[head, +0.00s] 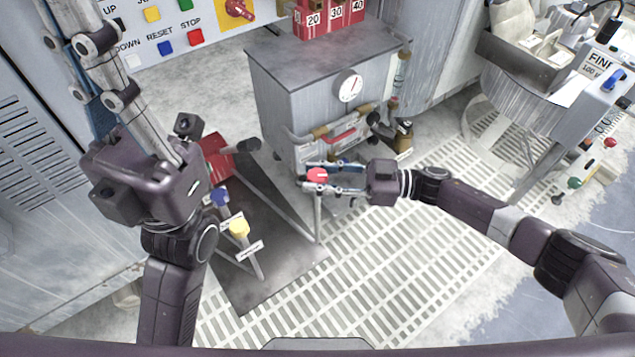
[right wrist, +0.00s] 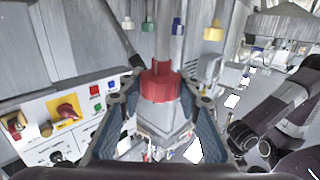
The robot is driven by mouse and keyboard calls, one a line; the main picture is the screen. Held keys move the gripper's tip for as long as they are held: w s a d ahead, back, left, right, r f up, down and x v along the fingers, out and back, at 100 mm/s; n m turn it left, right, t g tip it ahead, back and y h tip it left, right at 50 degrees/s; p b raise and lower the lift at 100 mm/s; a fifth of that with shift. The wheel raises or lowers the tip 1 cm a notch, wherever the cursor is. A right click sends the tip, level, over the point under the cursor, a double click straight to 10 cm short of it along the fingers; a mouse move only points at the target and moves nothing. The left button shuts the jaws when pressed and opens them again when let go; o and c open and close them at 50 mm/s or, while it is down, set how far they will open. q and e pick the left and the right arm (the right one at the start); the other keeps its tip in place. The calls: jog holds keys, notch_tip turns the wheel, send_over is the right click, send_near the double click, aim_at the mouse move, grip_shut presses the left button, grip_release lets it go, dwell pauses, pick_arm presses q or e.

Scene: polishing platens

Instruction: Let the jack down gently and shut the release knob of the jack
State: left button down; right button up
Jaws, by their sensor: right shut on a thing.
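A red knob (head: 317,175) sits on top of a thin upright grey post in the head view. My right gripper (head: 330,182) is shut on this knob from the right. In the right wrist view the red knob (right wrist: 160,84) shows between the two fingers; I see no readable label on it. A red block-like body (head: 216,157), which may be the jack, stands on a dark base plate (head: 285,262), partly hidden behind my left gripper (head: 100,68). The left gripper's fingers point to the upper left and its tips are not clear.
A blue knob (head: 220,197) and a yellow knob (head: 239,228) stand on posts with labels. A grey cabinet (head: 320,85) with a dial stands behind the red knob. A button panel (head: 160,28) is at upper left. The floor grating (head: 390,285) in front is clear.

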jog(key=shift+n+g+b, duration=0.3)
jog(key=shift+g, duration=0.2)
jog(key=o, duration=1.2)
jog(key=d, duration=1.2)
jog(key=shift+s, duration=0.2)
